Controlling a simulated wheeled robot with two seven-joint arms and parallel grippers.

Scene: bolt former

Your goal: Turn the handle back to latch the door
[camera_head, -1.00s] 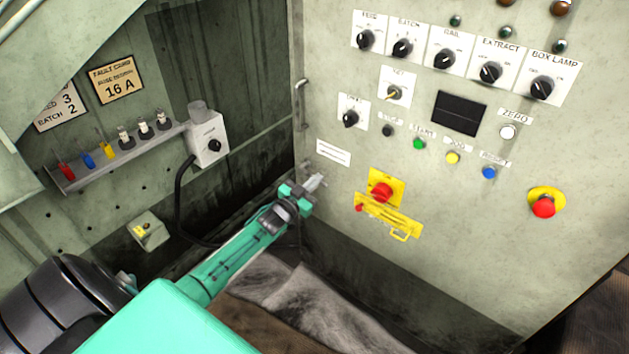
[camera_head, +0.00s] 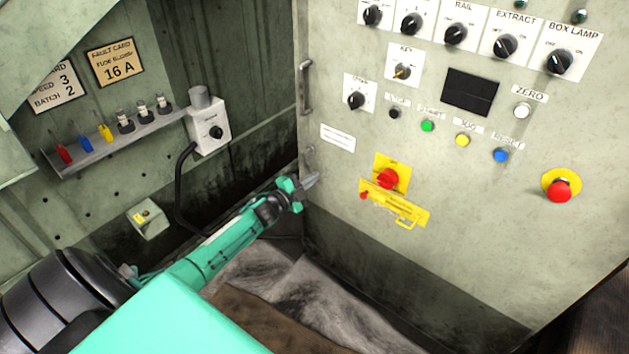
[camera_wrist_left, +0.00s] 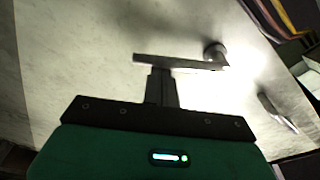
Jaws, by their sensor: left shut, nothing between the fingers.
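The door is the pale grey-green panel (camera_head: 345,195) with controls. Its small metal lever handle (camera_head: 309,156) is near the panel's left edge in the head view. In the left wrist view the lever handle (camera_wrist_left: 180,62) lies nearly level, its round pivot at the right end. My left gripper (camera_head: 311,181) is shut and empty, just below the handle. In the left wrist view its fingertips (camera_wrist_left: 161,72) are at the lever's lower edge; whether they touch it I cannot tell. My right gripper is not in view.
A fixed grab bar (camera_head: 305,88) is above the handle. A yellow bracket with a red knob (camera_head: 388,178) and a red stop button (camera_head: 561,190) stick out from the panel. A grey switch box (camera_head: 209,125) with a black cable is at left.

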